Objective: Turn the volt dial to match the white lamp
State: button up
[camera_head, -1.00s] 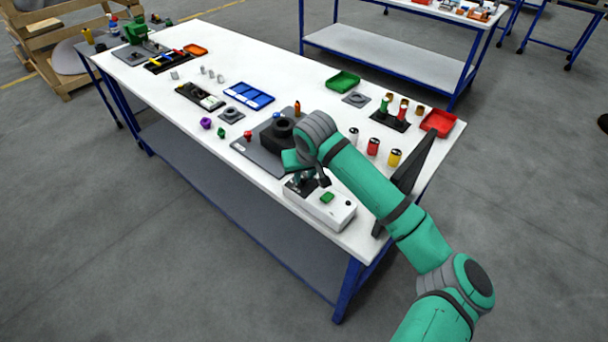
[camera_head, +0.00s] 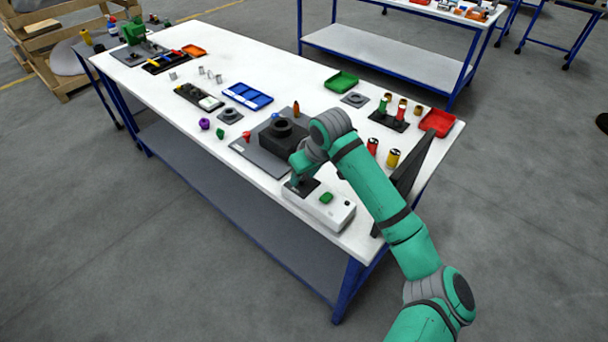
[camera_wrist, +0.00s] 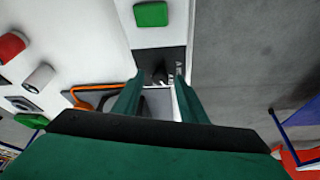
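A white box (camera_head: 338,213) with a green block or button (camera_head: 326,198) on top stands at the near edge of the table. Its black panel (camera_head: 306,187) is at the left end, partly hidden by my gripper (camera_head: 297,181). In the wrist view, a small dark knob (camera_wrist: 160,76), seemingly the volt dial, shows on the black panel between my two green fingertips. The fingers of my gripper (camera_wrist: 158,80) are apart, with a gap around the knob. Contact cannot be told. The dial's markings are too small to read, and I cannot make out a white lamp.
A grey plate (camera_head: 256,156) with a black ring-topped block (camera_head: 284,132) lies just behind the box. Red and yellow cylinders (camera_head: 393,158) and a tall dark panel (camera_head: 410,176) stand to the right. The table's front edge is close.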

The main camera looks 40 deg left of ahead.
jog(key=shift+r, duration=0.1)
jog(key=v, duration=1)
jog(key=shift+r, duration=0.25)
jog(key=shift+d, duration=0.15)
